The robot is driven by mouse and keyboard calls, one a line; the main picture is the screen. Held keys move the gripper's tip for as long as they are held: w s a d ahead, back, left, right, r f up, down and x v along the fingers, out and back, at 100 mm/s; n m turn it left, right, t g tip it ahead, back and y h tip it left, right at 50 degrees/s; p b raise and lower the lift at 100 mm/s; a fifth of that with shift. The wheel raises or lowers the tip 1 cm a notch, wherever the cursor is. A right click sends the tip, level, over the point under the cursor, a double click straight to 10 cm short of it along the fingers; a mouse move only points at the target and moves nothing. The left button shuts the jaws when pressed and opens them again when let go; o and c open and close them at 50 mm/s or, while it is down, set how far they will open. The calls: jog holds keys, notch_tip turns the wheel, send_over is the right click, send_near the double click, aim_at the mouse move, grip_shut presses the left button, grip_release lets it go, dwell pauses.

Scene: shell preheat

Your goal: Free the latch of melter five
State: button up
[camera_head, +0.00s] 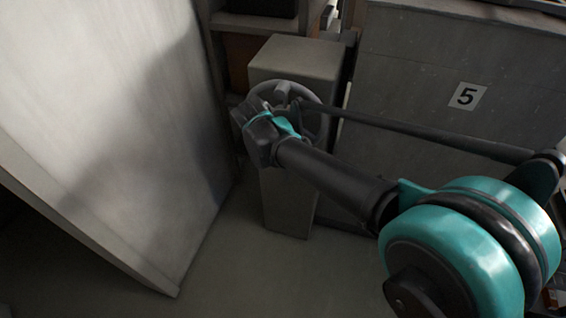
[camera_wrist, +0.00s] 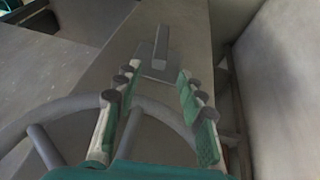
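My gripper (camera_wrist: 158,75) is open, with its two green-and-white padded fingers apart and nothing held between them. Ahead of the fingertips, a small grey bar on a square plate (camera_wrist: 160,48), which looks like the latch, sticks out of the grey post. The rim of a grey handwheel (camera_wrist: 75,106) passes behind the fingers in the wrist view.
A large pale slab-like panel (camera_head: 105,110) stands to the left. Grey floor (camera_head: 240,270) lies open between it and the post. Shelving with a dark box (camera_head: 255,6) is behind the post. In the wrist view a pale wall (camera_wrist: 285,85) stands close on the right.

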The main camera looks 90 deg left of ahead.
jog(key=x, duration=0.8)
grip_shut()
